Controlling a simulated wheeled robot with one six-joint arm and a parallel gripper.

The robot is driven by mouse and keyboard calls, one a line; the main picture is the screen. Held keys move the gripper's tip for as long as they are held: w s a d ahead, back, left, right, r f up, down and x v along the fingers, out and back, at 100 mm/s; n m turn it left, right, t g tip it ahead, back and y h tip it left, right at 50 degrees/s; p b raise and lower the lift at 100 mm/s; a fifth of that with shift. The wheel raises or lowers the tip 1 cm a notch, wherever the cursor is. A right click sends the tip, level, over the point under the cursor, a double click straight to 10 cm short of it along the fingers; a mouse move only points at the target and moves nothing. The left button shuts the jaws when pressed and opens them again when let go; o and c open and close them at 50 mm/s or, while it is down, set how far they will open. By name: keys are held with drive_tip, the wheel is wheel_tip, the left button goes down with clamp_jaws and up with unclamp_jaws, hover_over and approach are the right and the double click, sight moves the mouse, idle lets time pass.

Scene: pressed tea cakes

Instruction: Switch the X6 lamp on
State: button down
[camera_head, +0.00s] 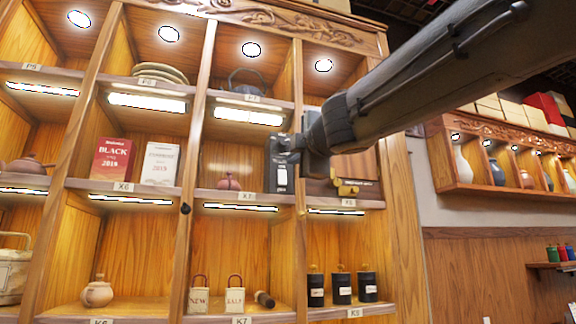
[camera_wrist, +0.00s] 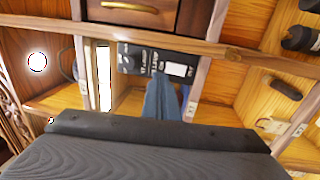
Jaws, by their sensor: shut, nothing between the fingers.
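The X6 label (camera_head: 123,187) is on a shelf edge in the head view, below two tea boxes. A white light strip (camera_head: 148,102) glows at the top of that compartment, and a thinner one (camera_head: 130,199) glows just under the label. I cannot tell which strip is the X6 lamp. A small dark knob (camera_head: 185,208) sits on the post right of the label. My gripper (camera_head: 283,146) is well right of X6, in front of a black box (camera_head: 279,177). In the wrist view, its fingers (camera_wrist: 163,92) are together and empty, overlapping the black box (camera_wrist: 144,61).
A red BLACK box (camera_head: 111,160) and a white box (camera_head: 160,163) stand above the X6 label. A pink teapot (camera_head: 229,182) sits left of the black box. A wooden drawer (camera_head: 356,166) is to its right. Wooden posts divide the shelves.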

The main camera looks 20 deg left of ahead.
drive_tip(key=s+d+r+p, duration=0.1)
drive_tip(key=s+d, duration=0.3)
drive_tip(key=s, duration=0.2)
drive_tip(key=shift+w+f, duration=0.1)
idle(0.5)
